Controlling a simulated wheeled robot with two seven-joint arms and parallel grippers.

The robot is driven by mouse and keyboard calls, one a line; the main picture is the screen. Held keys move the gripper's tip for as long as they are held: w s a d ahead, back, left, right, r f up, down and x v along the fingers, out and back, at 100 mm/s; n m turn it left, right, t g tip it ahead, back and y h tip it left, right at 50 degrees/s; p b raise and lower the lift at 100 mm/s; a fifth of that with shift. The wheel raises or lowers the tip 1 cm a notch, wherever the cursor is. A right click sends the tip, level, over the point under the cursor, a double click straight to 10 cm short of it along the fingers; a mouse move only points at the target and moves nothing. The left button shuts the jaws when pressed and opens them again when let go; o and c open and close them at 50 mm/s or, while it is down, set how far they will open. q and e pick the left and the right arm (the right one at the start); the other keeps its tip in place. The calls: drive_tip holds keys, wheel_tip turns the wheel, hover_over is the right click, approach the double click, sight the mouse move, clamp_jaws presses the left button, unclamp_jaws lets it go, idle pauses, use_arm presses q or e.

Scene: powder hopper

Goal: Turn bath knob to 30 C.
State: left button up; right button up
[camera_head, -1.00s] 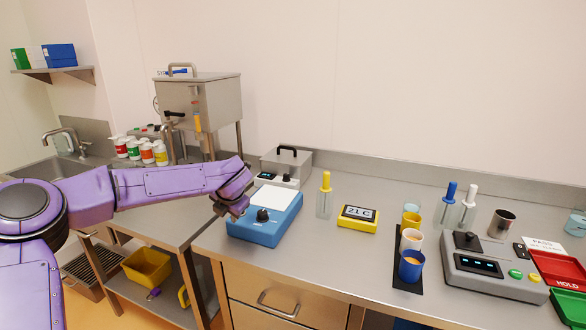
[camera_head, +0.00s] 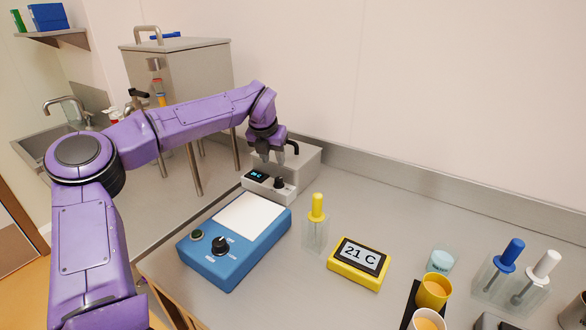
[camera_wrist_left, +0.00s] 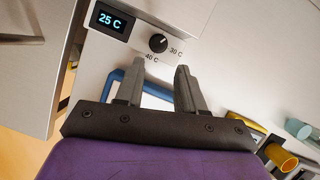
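The bath is a grey metal box (camera_head: 308,168) with a black handle on its lid and a white front panel. Its black knob (camera_head: 279,182) sits right of a small lit display. In the left wrist view the knob (camera_wrist_left: 158,43) has 30 C and 40 C marks near it, and the display (camera_wrist_left: 110,20) reads 25 C. The knob's pointer faces the upper right. My left gripper (camera_head: 272,156) is open and empty, pointing down just above the knob. In the wrist view its fingers (camera_wrist_left: 160,68) are spread, apart from the knob. My right gripper is not in view.
A yellow 21 C display (camera_head: 344,275) and a yellow-topped dropper (camera_head: 316,215) are to the right. A steel hopper (camera_head: 195,75) stands behind my left arm.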

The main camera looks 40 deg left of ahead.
sight(278, 179)
use_arm(q)
drive_tip(key=p+x, duration=0.2)
drive_tip(key=x, duration=0.8)
drive_tip(key=shift+s, duration=0.1)
clamp_jaws()
